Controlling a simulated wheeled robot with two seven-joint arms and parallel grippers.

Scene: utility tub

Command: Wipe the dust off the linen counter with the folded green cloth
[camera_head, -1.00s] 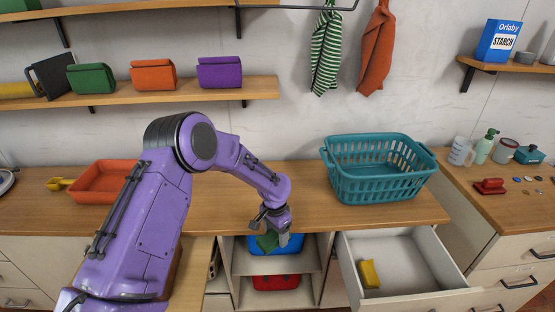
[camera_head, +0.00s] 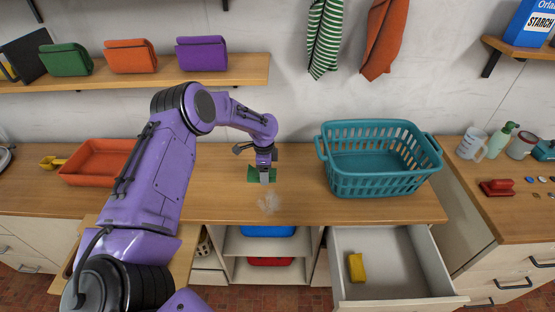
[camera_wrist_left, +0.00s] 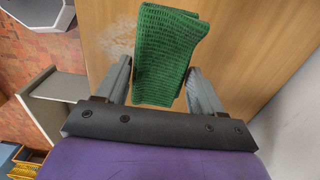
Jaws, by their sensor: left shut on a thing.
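The folded green cloth (camera_wrist_left: 165,55) sits between the two fingers of my left gripper (camera_wrist_left: 160,80) in the left wrist view. My left gripper is shut on it. In the head view the left gripper (camera_head: 263,179) is over the linen counter (camera_head: 320,209), with the cloth (camera_head: 254,174) showing behind the fingers. Whether the cloth touches the counter top I cannot tell. A pale patch of dust (camera_head: 268,203) lies on the counter just in front of the gripper; it also shows left of the cloth in the left wrist view (camera_wrist_left: 118,45). My right gripper is not in view.
A teal basket (camera_head: 375,176) stands on the counter to the right. An orange tray (camera_head: 92,165) lies to the left. Below, a drawer (camera_head: 395,268) stands open with a yellow block (camera_head: 356,267) inside. A blue bin (camera_head: 266,231) is in the open cabinet.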

